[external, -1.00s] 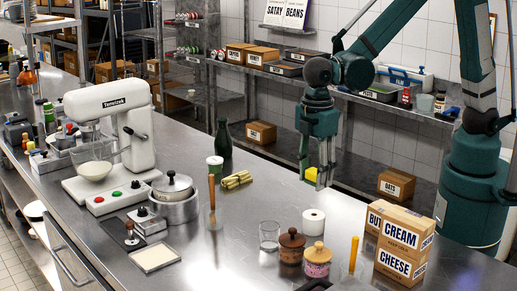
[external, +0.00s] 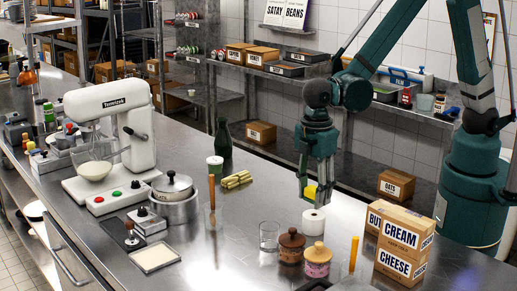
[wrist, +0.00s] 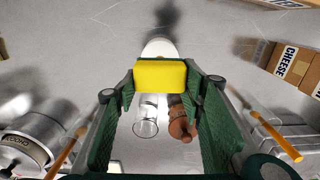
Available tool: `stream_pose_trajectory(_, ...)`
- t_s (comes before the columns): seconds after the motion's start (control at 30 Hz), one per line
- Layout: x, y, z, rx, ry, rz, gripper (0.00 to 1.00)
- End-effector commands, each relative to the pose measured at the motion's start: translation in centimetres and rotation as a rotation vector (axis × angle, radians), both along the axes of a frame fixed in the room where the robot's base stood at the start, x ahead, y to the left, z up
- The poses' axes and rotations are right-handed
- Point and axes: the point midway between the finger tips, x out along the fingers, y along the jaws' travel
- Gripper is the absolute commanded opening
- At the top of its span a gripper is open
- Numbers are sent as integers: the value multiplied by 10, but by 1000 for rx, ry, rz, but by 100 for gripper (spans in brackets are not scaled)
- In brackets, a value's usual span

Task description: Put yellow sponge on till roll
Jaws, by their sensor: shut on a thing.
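The yellow sponge (external: 310,192) is held between the fingers of my gripper (external: 317,196). In the wrist view the sponge (wrist: 160,74) spans the gap between the green fingertips of my gripper (wrist: 160,80). The white till roll (external: 313,222) stands upright on the steel counter just below the gripper. In the wrist view the till roll (wrist: 158,47) shows just beyond the sponge, partly hidden by it. The sponge looks a little above the roll's top; whether they touch I cannot tell.
A clear glass (external: 269,236), a brown lidded pot (external: 291,245) and a pink lidded pot (external: 317,260) stand in front of the roll. Cream cheese boxes (external: 401,248) stand to the right. A yellow bundle (external: 236,180) lies to the left. The counter behind the roll is clear.

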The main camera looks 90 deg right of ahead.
Motion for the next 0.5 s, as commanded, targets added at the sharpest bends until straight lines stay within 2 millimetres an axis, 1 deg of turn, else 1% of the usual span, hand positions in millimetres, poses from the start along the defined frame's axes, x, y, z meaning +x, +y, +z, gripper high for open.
stream_pose_trajectory(0.17, 0, 0, -9, 0, 0, 0, 31)
stream_pose_trajectory(0.4, 0, 0, -32, 0, 0, 0, 31)
stream_pose_trajectory(0.5, 0, 0, -39, 0, 0, 0, 31)
